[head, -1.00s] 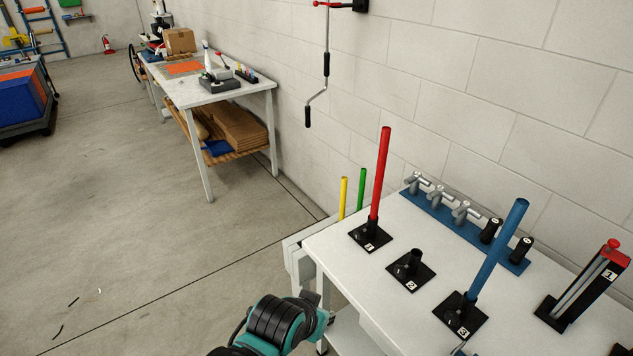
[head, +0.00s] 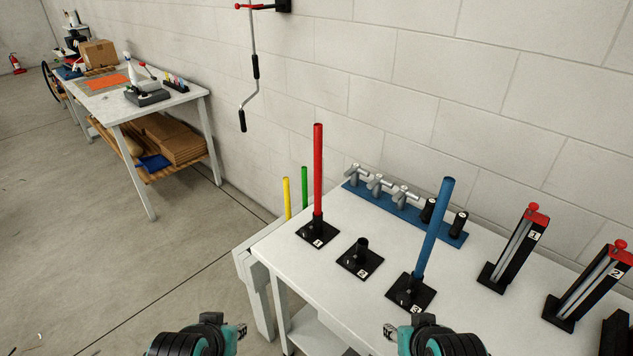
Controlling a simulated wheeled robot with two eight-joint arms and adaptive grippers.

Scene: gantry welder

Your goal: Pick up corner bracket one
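No piece can be clearly identified as corner bracket one. On the white table (head: 290,245), a black upright holder marked 1 (head: 514,250) with a red top and silver strips inside stands at the right. A similar holder marked 2 (head: 590,288) stands beside it, nearer the right edge. My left gripper (head: 240,330) is at the bottom, left of the table, and my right gripper (head: 391,331) is at the table's front side. Both are small and partly cut off, so their finger opening cannot be made out. Neither is near the upright holders.
Black socket bases hold a red tube (head: 318,170) and a tilted blue tube (head: 434,230); an empty base (head: 360,258) sits between. A blue rack (head: 400,208) with silver fittings and black cylinders lies along the wall. A second table (head: 108,103) stands back left.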

